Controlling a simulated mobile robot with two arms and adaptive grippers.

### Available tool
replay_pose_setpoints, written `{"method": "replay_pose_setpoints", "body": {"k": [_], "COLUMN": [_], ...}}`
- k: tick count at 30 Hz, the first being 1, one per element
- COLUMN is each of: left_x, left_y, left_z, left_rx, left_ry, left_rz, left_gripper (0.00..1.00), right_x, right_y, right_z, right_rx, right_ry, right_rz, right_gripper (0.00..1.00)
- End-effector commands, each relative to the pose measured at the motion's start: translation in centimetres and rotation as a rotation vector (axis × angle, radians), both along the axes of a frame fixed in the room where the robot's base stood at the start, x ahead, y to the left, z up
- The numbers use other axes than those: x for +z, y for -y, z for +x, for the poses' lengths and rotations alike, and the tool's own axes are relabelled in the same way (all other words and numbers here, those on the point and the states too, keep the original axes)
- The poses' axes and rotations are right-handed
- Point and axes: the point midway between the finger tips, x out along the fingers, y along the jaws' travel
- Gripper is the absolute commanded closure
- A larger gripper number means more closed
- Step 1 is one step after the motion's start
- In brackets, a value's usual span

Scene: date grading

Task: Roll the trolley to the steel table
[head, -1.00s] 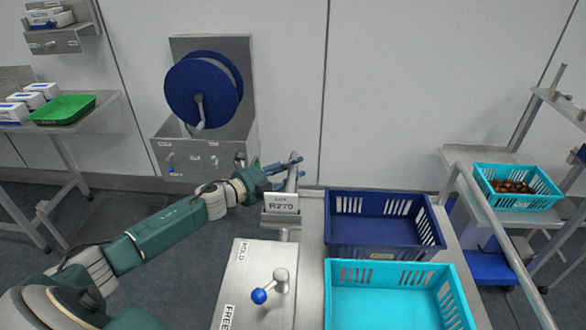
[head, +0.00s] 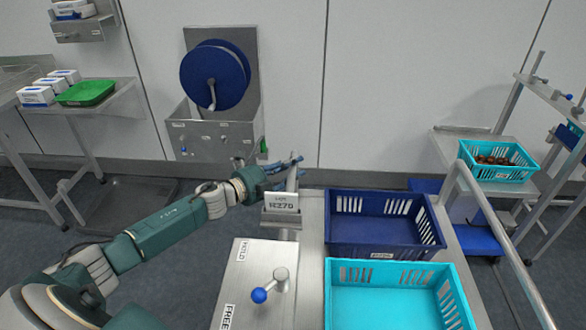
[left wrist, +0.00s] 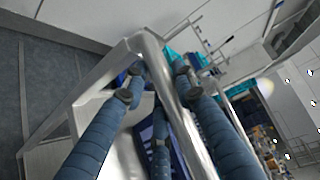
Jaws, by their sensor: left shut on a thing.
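The steel trolley (head: 247,292) is in front of me in the head view, carrying a dark blue crate (head: 385,249) and a turquoise crate (head: 330,300). A tag reading R270 (head: 282,202) stands by its left upright. My left gripper (head: 287,172) is shut on the trolley's steel rail, just behind that tag. In the left wrist view the rail (left wrist: 185,118) passes between the dark blue fingers. Steel tables stand at the left (head: 108,112) and at the right (head: 450,137); which one is meant I cannot tell. My right gripper is out of view.
A wall sink (head: 215,132) with a blue hose reel (head: 214,75) is straight ahead. A green tray (head: 86,93) and white boxes lie on the left table. A turquoise crate of dates (head: 498,175) is on the right. Floor shows free left of the trolley.

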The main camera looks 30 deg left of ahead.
Motion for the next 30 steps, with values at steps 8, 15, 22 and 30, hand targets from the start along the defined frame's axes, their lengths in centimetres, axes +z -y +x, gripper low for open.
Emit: {"method": "replay_pose_setpoints", "body": {"k": [8,15,22,30], "left_x": [0.2,0.2,0.1,0.2], "left_y": [-0.1,-0.1,-0.1,-0.9], "left_z": [0.1,0.1,0.0,-2.4], "left_rx": [0.001,0.001,0.001,0.001], "left_ry": [0.004,0.003,0.002,-0.002], "left_rz": [0.005,0.003,0.002,0.002], "left_gripper": [1.0,0.53,0.53,0.53], "right_x": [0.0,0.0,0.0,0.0], "right_y": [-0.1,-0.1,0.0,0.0], "right_z": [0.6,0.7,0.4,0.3], "right_rx": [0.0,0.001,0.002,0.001], "right_ry": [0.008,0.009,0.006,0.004], "right_rz": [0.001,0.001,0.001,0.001], "right_gripper": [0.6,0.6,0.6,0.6]}}
